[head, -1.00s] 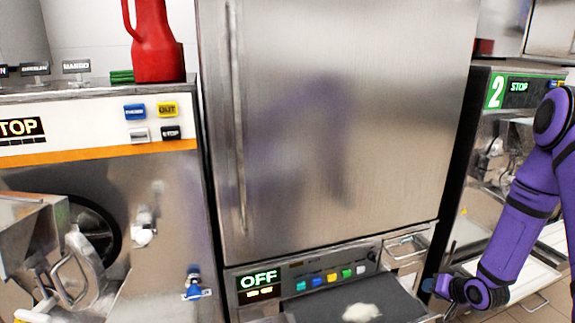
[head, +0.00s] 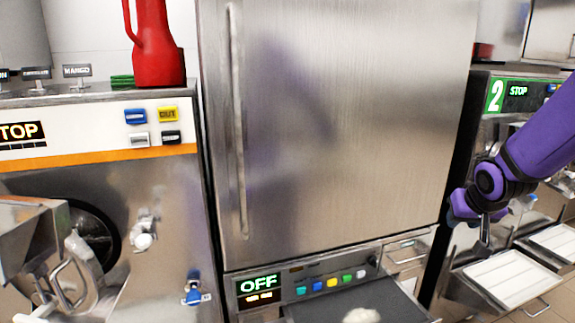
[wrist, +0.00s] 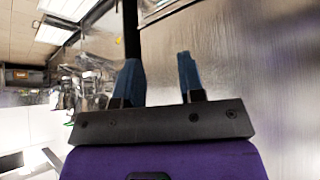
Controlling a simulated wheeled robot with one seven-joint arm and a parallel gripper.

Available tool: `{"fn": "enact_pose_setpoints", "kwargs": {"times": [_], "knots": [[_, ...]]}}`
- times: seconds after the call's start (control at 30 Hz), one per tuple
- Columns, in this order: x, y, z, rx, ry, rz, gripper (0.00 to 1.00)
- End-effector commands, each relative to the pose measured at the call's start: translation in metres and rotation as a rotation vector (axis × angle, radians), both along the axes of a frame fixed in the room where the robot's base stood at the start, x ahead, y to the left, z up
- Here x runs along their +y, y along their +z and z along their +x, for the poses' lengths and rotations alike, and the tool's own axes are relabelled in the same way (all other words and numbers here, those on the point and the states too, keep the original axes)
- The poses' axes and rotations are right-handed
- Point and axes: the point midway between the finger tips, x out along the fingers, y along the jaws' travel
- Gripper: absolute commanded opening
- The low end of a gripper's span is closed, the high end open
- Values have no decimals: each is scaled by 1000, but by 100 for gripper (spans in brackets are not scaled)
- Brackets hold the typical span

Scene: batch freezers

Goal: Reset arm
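My purple arm shows at the right of the head view, in front of the machine marked 2. My gripper's fingertips are hard to make out in the head view. In the wrist view my gripper (wrist: 160,75) has its two blue-tipped fingers apart, with nothing between them. Beyond the fingers, the wrist view shows the brushed steel surface (wrist: 240,60) on the right and the room's ceiling at the upper left.
A steel freezer door (head: 340,120) fills the middle. Its OFF panel (head: 259,284) sits above a dark shelf (head: 390,303) with a whitish lump (head: 362,315). A red jug (head: 157,45) stands on the left machine (head: 90,150). White trays (head: 512,280) project at the right.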

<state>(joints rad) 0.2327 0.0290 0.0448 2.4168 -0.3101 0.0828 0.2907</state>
Motion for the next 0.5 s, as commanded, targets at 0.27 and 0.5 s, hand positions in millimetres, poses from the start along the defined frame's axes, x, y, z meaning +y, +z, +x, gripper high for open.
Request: {"fn": "enact_pose_setpoints", "kwargs": {"times": [0.27, 0.5], "knots": [[28, 65, -62, 38, 19, -29, 36], [52, 104, -125, 76, 54, -19, 36]]}}
